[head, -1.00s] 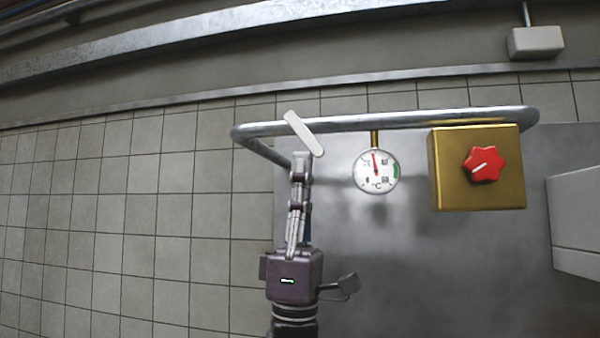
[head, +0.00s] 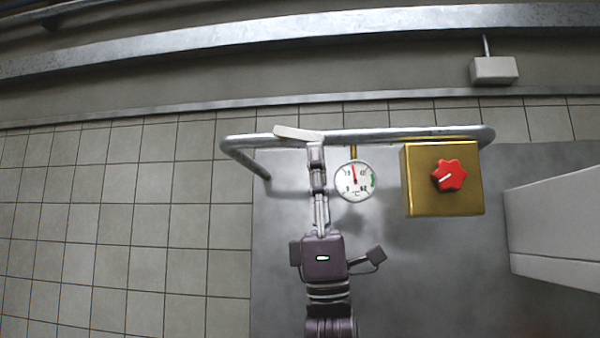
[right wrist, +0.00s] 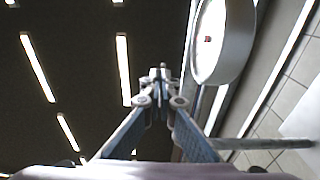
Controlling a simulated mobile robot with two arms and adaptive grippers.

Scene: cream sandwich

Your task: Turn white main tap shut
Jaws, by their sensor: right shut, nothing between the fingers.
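The white tap handle (head: 296,134) is a flat white lever on the grey metal pipe (head: 400,134), left of the gauge in the head view. It lies nearly along the pipe, its right end slightly lower. My right gripper (head: 316,150) is shut and empty, with its tips just under the lever's right end. They look close to or touching it; I cannot tell which. In the right wrist view the closed fingertips (right wrist: 160,75) show with nothing between them. My left gripper is not in view.
A round temperature gauge (head: 355,180) hangs close to the right of my gripper. A brass box (head: 443,205) with a red knob (head: 449,175) stands further right. A white box-like body (head: 560,225) is at the right edge. Tiled surface lies open on the left.

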